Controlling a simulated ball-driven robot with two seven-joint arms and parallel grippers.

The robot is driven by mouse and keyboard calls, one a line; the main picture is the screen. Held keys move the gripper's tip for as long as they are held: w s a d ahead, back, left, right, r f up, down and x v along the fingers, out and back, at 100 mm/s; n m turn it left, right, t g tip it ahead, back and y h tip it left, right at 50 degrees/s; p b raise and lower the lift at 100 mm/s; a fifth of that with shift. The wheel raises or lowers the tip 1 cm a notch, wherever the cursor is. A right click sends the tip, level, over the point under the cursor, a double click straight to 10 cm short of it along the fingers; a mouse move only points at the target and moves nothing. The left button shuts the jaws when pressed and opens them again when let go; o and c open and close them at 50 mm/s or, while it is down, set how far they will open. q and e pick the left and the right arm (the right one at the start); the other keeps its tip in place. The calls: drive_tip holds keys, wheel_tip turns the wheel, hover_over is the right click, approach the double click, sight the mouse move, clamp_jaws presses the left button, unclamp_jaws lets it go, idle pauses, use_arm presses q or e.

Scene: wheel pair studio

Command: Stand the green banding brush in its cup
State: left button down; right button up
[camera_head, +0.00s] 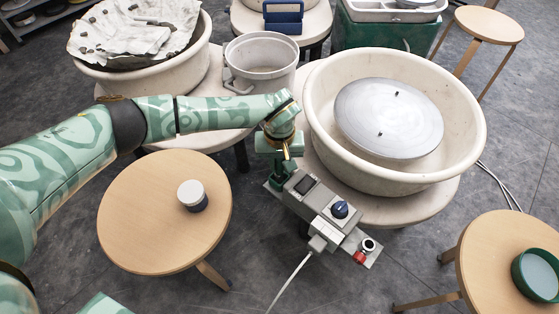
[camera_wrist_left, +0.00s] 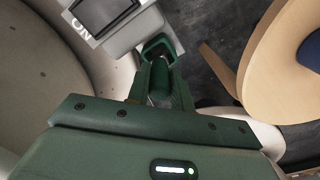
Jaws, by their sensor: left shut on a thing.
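My left gripper (camera_head: 277,186) is beside the wheel's grey control box, and its fingers point down. In the left wrist view its green fingers (camera_wrist_left: 158,55) are nearly together, shut on what I take to be the green banding brush. A small dark blue and white pot (camera_head: 192,196), possibly the cup, stands upright on the left round stool, apart from the gripper. I see no brush in it. My right gripper is not in view.
The control box (camera_head: 325,212) with a blue knob and cable is just right of my gripper. A wheel basin (camera_head: 465,135) stands behind it. The left stool (camera_head: 140,225) has bare room around the pot. A green bowl (camera_head: 535,275) sits on the right stool.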

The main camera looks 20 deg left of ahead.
use_arm(q)
drive_tip(key=shift+f, duration=0.65)
drive_tip(key=c, duration=1.1)
unclamp_jaws()
drive_tip(key=shift+c, duration=0.2)
